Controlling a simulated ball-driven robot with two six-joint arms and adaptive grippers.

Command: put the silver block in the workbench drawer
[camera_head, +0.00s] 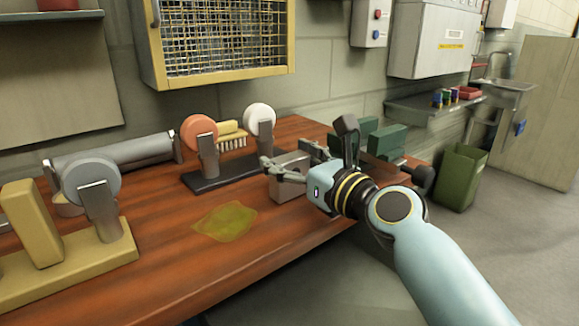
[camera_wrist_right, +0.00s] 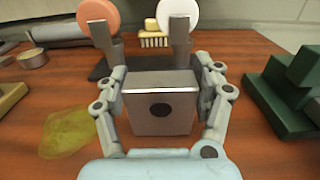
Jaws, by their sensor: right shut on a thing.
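The silver block (camera_head: 291,176) is a grey metal cube with a dark round hole in one face. It is on or just above the wooden workbench (camera_head: 290,222), and I cannot tell whether it touches the top. My right gripper (camera_head: 286,170) has its fingers on both sides of the block and is shut on it. The right wrist view shows the block (camera_wrist_right: 159,103) between the two fingers, its holed face towards the camera. My left gripper is in neither view. No drawer can be made out in these views.
A stand with orange and white discs (camera_head: 218,174) is just behind the block. Green blocks (camera_head: 384,142) stand to its right. A yellow-green stain (camera_head: 226,221) lies at front left. A grey roller (camera_head: 112,152) and a tan stand (camera_head: 75,262) fill the left side.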

